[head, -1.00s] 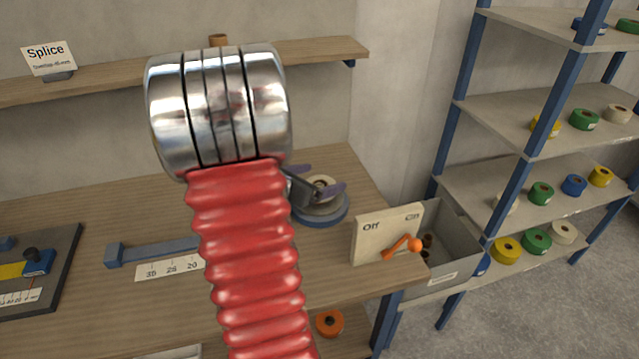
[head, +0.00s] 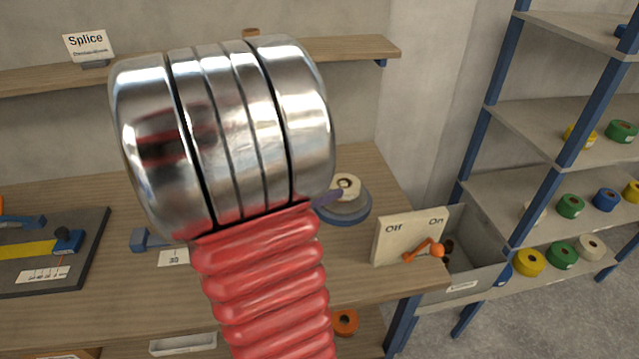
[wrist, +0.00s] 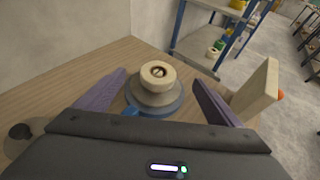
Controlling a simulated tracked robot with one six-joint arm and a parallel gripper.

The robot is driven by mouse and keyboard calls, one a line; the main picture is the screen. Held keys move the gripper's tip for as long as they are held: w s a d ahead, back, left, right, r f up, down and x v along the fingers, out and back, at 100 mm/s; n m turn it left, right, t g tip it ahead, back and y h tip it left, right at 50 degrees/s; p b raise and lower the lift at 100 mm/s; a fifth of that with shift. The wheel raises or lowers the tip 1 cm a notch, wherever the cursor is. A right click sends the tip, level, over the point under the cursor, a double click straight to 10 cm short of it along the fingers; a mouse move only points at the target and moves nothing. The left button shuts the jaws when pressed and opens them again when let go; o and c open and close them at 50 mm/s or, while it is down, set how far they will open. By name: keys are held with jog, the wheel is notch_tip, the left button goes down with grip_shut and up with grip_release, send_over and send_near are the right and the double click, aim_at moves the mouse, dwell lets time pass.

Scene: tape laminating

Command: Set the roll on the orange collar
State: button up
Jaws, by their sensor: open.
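A cream roll (wrist: 158,75) lies flat on a pale stepped hub above a round blue-grey disc (wrist: 178,106). The roll (head: 347,186) and disc (head: 345,213) also show in the head view, near the bench's right end. My gripper (wrist: 159,78) is open, its purple fingers apart on the left and right of the roll, with gaps visible. In the head view my arm hides most of the gripper; one finger shows left of the roll. I cannot make out an orange collar for certain; an orange piece (head: 2,204) is cut off at the left edge.
An Off/On panel (head: 392,236) with an orange lever (head: 430,249) stands right of the disc, beside a grey bin (head: 482,262). A slide with a blue block (head: 68,241) lies left. An orange roll (head: 344,322) sits below the bench. Shelves of coloured rolls stand right.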

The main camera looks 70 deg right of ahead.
dwell(0.8)
jog(key=shift+w, duration=0.1)
jog(key=w+a+r+m+t+y, duration=0.2)
jog(key=w+a+m+t+y, duration=0.1)
jog(key=a, duration=1.2)
jog(key=w+a+r+m+t+y, duration=0.2)
jog(key=w+a+m+t+y, duration=0.2)
jog(key=a, duration=1.1)
jog(key=w+a+r+m+t+y, duration=0.2)
jog(key=w+a+m+t+y, duration=0.2)
jog(key=a, duration=1.1)
jog(key=shift+w+a+r+m+y, duration=0.15)
jog(key=shift+w+r+m+y, duration=0.2)
jog(key=shift+w+m+y, duration=0.45)
